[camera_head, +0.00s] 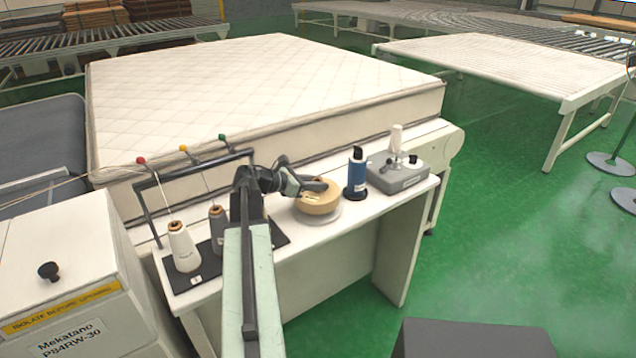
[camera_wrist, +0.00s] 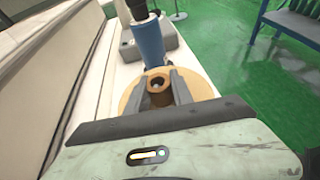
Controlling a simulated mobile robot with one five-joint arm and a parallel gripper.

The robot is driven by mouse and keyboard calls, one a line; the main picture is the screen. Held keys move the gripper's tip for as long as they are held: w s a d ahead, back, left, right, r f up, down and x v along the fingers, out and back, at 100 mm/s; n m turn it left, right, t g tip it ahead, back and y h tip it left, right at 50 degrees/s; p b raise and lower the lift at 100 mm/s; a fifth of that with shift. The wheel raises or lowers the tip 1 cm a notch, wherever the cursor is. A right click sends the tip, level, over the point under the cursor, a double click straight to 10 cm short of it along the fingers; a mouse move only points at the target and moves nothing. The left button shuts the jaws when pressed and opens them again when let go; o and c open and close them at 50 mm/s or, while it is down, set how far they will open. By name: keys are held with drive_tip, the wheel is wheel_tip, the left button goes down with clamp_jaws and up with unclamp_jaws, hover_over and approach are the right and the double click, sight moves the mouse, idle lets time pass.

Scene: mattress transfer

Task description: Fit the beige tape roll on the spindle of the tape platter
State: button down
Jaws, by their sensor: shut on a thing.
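The beige tape roll (camera_head: 318,200) is at the middle of the white bench, directly over the pale round tape platter (camera_head: 327,217). My gripper (camera_head: 318,186) reaches it from the left and is shut on it. In the wrist view, my gripper (camera_wrist: 161,92) has a finger on either side of the roll's brown core, and the beige tape roll (camera_wrist: 199,86) spreads out around them. The core's hole is dark inside, and I cannot make out the spindle. The roll hides most of the platter, and I cannot tell whether the roll rests on it.
White (camera_head: 182,247) and grey (camera_head: 217,229) thread cones stand at the left under a dark thread frame (camera_head: 150,219). The mattress (camera_head: 250,90) lies behind the bench.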

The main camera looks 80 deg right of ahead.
drive_tip(key=shift+s+a+f, duration=0.2)
drive_tip(key=shift+a+f, duration=0.15)
drive_tip(key=shift+f, duration=0.15)
drive_tip(key=shift+s+a+f, duration=0.15)
drive_tip(key=shift+a+f, duration=0.15)
drive_tip(key=shift+f, duration=0.2)
drive_tip(key=shift+w+d+r+y+p, duration=0.2)
drive_tip(key=shift+d+r+p, duration=0.15)
drive_tip(key=shift+r+p, duration=0.4)
drive_tip(key=shift+w+d+r+y+p, duration=0.15)
drive_tip(key=shift+d+r+p, duration=0.2)
drive_tip(key=shift+p, duration=0.65)
drive_tip(key=shift+w+d+r+p, duration=0.1)
drive_tip(key=shift+r+p, duration=2.5)
drive_tip(key=shift+r, duration=0.15)
drive_tip(key=shift+f+b, duration=3)
drive_tip(key=shift+f+b, duration=0.2)
drive_tip(key=shift+b, duration=0.15)
